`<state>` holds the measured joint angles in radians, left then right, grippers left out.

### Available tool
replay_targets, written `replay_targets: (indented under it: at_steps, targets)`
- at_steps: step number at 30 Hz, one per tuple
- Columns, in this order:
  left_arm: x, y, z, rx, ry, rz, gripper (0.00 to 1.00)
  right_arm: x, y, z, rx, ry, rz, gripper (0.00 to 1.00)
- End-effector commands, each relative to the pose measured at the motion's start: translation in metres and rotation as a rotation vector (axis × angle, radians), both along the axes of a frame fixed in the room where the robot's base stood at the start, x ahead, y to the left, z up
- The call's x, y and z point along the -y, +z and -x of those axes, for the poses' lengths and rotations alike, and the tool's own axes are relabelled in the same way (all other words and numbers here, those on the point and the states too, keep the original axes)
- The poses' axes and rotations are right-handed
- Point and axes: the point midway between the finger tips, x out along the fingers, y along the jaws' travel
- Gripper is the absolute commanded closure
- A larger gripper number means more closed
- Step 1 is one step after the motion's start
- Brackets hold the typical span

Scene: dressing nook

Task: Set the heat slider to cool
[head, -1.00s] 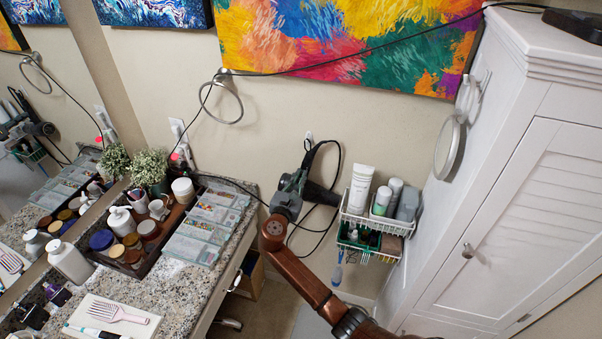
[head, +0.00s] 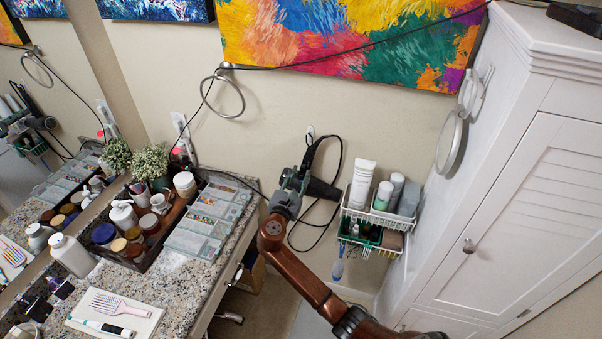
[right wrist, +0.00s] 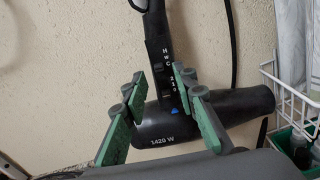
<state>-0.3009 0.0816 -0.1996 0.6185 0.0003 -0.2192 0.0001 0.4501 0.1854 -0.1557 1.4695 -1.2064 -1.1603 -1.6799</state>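A dark hair dryer (head: 322,189) hangs on the wall beside the vanity; it also shows in the right wrist view (right wrist: 245,103). Its handle is upright, with the barrel below, marked 1420 W. The handle carries the heat slider (right wrist: 158,68) by the letters H, W, C, running top to bottom. A second set of marks and a blue button sit lower. The slider's exact position is too small to tell. My right gripper (right wrist: 158,85) is open, its green-padded fingers on either side of the handle in view, with no clear contact. In the head view it (head: 292,182) is at the dryer's left. My left gripper is out of view.
A white wire rack (head: 378,217) with bottles is close to the dryer's right. A white cabinet (head: 500,220) stands farther right. The granite vanity (head: 215,258) with a tray of jars is at left. The dryer's black cord loops by the wall.

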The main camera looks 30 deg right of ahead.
Motion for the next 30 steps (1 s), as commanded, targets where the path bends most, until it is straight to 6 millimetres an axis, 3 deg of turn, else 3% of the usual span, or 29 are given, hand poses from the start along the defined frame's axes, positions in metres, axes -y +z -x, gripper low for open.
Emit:
replay_targets:
  at_steps: [9, 15, 30]
  targets:
    - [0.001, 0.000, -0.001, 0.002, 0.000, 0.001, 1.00, -0.052, -0.001, 0.043, 0.000, 0.002, -0.005, 0.74]
    - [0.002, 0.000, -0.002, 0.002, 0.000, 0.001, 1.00, -0.073, -0.001, 0.060, -0.001, 0.000, -0.002, 0.74]
    - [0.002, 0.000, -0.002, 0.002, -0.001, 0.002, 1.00, -0.080, 0.000, 0.066, 0.000, 0.000, -0.001, 0.74]
